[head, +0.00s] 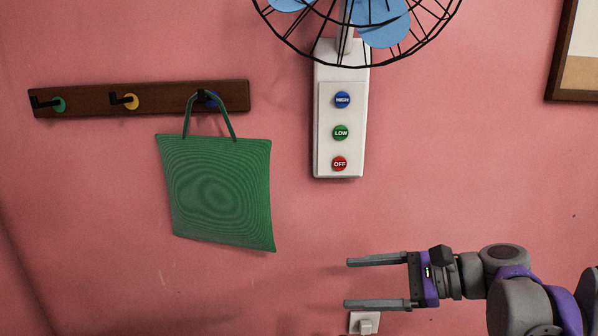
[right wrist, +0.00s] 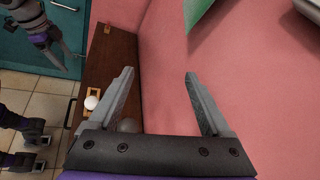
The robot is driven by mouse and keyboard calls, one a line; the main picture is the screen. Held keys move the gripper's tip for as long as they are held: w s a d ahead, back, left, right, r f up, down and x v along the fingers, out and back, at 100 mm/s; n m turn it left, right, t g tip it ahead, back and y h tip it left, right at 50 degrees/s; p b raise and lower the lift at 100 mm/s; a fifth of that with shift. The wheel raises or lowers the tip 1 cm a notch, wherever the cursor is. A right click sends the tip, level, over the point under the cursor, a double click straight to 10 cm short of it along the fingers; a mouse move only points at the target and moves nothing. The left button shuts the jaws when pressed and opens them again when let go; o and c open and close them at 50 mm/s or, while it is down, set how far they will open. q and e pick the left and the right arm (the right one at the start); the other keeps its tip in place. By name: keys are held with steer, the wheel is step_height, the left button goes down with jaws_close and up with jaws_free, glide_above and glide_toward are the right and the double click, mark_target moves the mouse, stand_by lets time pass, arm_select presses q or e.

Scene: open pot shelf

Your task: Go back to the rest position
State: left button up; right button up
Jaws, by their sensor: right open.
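My right gripper (head: 376,282) is open and empty in the head view, at the lower right in front of the pink wall. Its two fingers point left and are well apart. In the right wrist view the same gripper (right wrist: 160,100) shows spread fingers with nothing between them. My left gripper is not in the head view. An arm of mine with a gripper (right wrist: 40,38) shows at the upper left of the right wrist view, but its jaws are too small to judge.
A green bag (head: 222,190) hangs from the right hook of a wooden rack (head: 80,97). A white fan (head: 342,80) with buttons is on the wall, and a white switch (head: 364,324) sits below my gripper. A brown wooden top (right wrist: 108,75) carries small items.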

steer(key=s+a+f+n+h, duration=0.3)
steer(key=s+f+n+h, duration=0.15)
steer(key=f, duration=0.55)
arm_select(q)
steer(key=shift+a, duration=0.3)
arm_select(e)
steer(key=s+d+f+n+h, duration=0.3)
steer(key=s+f+n, duration=0.1)
steer(key=f, duration=0.2)
steer(key=s+d+f+n+h, duration=0.3)
steer(key=s+f+n, duration=0.1)
steer(key=f, duration=0.3)
steer(key=s+d+f+n+t+h, duration=0.1)
steer(key=s+d+f+n+h, duration=0.2)
steer(key=f, duration=0.4)
steer(key=shift+s+f+n, duration=0.25)
steer(key=shift+s+n, duration=0.5)
steer(key=shift+s, duration=0.4)
